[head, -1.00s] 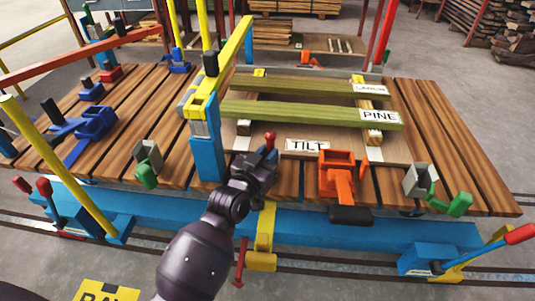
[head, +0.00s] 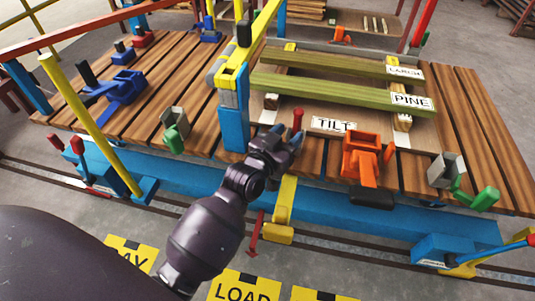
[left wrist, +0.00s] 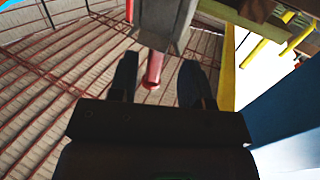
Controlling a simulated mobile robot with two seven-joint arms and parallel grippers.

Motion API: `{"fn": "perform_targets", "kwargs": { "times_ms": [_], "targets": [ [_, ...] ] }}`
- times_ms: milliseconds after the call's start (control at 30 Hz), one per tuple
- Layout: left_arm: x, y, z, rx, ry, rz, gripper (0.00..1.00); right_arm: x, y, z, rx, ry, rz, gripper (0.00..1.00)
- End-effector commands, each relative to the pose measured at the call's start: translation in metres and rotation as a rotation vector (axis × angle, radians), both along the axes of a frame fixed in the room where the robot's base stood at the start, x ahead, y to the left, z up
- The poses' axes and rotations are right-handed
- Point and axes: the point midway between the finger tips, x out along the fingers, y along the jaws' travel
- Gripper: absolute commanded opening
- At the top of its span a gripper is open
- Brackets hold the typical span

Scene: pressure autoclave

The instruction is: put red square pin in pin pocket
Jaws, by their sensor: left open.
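My left gripper (head: 286,143) is at the front edge of the slatted table, below the TILT label. A red upright pin or handle (head: 298,119) shows just above its fingers. In the left wrist view, the open fingers (left wrist: 158,84) lie either side of a red rod (left wrist: 155,69) that projects from a grey block (left wrist: 165,25). Contact cannot be told. Another red piece (head: 255,232) hangs below the table edge beside a yellow bracket (head: 283,205). I cannot tell which red piece is the square pin, and no pin pocket is clearly identifiable. My right gripper is out of view.
A blue and yellow post (head: 234,115) stands close left of my left gripper. An orange clamp (head: 362,157) is to its right. Boards labelled PINE (head: 412,101) and LARCH lie behind. A blue rail (head: 330,197) runs below the table edge.

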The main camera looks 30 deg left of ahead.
Motion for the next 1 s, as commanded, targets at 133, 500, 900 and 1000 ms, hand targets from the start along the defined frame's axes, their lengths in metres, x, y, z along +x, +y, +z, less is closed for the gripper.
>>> {"fn": "perform_targets", "kwargs": {
  "times_ms": [133, 500, 900, 1000],
  "targets": [
    [-0.026, 0.003, -0.001, 0.003, 0.006, -0.001, 0.44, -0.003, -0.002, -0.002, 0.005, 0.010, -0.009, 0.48],
    [-0.077, 0.008, 0.003, 0.001, -0.003, -0.002, 0.44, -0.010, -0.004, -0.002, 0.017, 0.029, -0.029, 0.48],
    [-0.094, 0.009, 0.002, 0.000, -0.004, -0.003, 0.44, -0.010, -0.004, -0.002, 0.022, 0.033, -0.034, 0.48],
    [-0.094, 0.009, 0.002, 0.000, -0.004, -0.003, 0.44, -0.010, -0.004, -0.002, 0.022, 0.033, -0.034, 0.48]
  ]
}}
